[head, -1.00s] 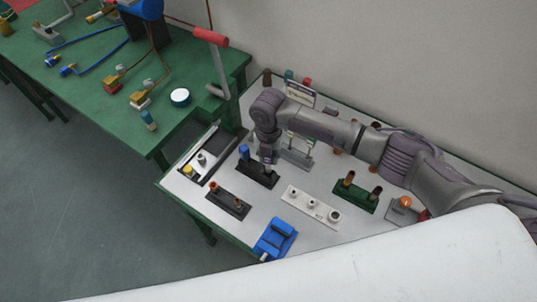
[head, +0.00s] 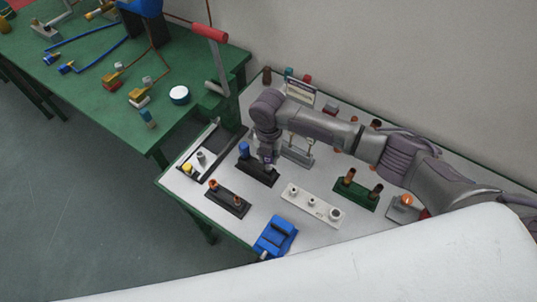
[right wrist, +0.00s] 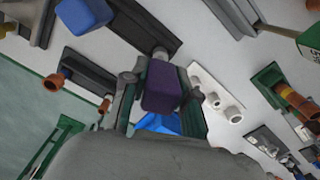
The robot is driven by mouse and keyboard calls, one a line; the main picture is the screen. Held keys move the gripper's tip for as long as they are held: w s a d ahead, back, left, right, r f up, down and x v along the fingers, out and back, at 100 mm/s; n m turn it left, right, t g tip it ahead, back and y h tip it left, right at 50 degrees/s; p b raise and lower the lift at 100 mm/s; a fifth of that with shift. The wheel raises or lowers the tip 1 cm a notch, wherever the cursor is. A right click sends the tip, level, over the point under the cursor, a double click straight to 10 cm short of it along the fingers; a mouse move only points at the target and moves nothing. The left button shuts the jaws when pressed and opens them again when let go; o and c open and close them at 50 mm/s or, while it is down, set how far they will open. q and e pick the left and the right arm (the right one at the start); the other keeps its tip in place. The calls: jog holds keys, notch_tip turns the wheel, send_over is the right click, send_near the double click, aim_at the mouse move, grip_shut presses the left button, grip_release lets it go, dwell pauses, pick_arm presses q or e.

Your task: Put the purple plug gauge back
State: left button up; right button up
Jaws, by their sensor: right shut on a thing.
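The purple plug gauge (right wrist: 165,88) is between the fingers of my right gripper (right wrist: 160,95) in the right wrist view, and the gripper is shut on it. Its grey metal end is by the black holder (right wrist: 145,25); I cannot tell whether it is inside a hole. In the head view my right gripper (head: 267,164) is over the right half of the black holder (head: 252,172). A blue plug gauge (head: 244,150) stands in the holder's left part, and it also shows in the right wrist view (right wrist: 83,12). My left gripper is not in view.
A dark holder with orange-topped plugs (head: 227,198), a white block (head: 312,206), a green holder (head: 355,192) and a blue block (head: 276,236) stand nearby on the light tabletop. A tray (head: 194,174) is at left. A green table (head: 110,85) adjoins.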

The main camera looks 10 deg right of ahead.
aim_at(268, 167)
jog(key=shift+f+b, duration=1.35)
jog(key=shift+f, duration=0.75)
jog(key=o, duration=1.1)
jog(key=shift+c, duration=0.2)
jog(key=shift+r, duration=0.1)
jog(key=shift+r, duration=0.15)
notch_tip(268, 167, up, 12)
jog(key=shift+f, duration=0.15)
jog(key=shift+f, duration=0.1)
